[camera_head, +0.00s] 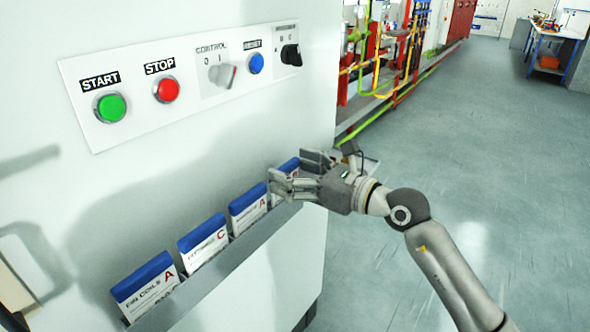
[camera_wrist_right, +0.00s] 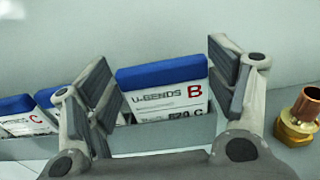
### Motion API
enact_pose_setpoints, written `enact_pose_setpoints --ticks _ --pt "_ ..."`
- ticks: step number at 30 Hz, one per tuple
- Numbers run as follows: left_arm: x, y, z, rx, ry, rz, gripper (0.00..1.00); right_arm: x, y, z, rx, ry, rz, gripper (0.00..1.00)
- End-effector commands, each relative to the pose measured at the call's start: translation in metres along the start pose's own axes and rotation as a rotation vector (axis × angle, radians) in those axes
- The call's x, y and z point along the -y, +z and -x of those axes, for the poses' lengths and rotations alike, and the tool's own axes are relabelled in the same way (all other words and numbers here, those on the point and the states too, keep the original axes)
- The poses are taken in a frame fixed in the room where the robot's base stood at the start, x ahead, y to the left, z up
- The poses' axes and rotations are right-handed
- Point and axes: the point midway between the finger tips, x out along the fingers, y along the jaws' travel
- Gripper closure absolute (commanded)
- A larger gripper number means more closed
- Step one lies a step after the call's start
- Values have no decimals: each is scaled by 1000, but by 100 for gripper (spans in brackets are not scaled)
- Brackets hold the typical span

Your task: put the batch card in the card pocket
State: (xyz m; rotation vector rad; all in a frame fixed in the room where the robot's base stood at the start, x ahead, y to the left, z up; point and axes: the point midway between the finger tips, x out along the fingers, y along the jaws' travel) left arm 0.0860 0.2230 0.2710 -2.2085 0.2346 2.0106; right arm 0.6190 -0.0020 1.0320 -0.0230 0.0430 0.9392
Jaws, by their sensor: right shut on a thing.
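My right gripper (camera_head: 287,184) is at the far right end of a grey rack (camera_head: 243,248) on the white machine front. In the right wrist view its fingers are on either side of a batch card (camera_wrist_right: 163,98) with a blue top edge, marked "U-BENDS B", and it is shut on it. The card's lower part is hidden behind a grey edge, and I cannot tell if it is clear of the rack. My left gripper is not in view.
Several similar blue-topped cards stand in the rack, including a "FIN COILS A" card (camera_head: 147,287) at the near end. A control panel (camera_head: 130,135) with buttons and knobs is above. A brass and copper fitting (camera_wrist_right: 303,115) is right of the gripper. The floor to the right is clear.

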Motion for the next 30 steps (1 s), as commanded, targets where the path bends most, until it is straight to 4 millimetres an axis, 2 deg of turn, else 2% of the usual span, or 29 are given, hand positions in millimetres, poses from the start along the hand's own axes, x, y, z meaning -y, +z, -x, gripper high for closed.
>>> enact_pose_setpoints --ticks 4,5,9,10,18,21,23,30 --pt "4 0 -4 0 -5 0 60 0 -6 0 0 0 0 46" --pt "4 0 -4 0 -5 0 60 0 -4 0 1 0 0 20" --pt "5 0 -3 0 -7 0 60 0 -4 0 0 0 0 2" --pt "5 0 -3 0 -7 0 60 0 -4 0 0 0 0 0" --pt "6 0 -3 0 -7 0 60 0 -4 0 0 0 0 0" --pt "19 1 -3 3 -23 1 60 0 -4 1 -1 0 0 0" --pt "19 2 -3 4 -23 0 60 0 -4 4 -1 -1 0 0" --pt "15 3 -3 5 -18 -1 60 1 -6 36 -3 -2 0 0"
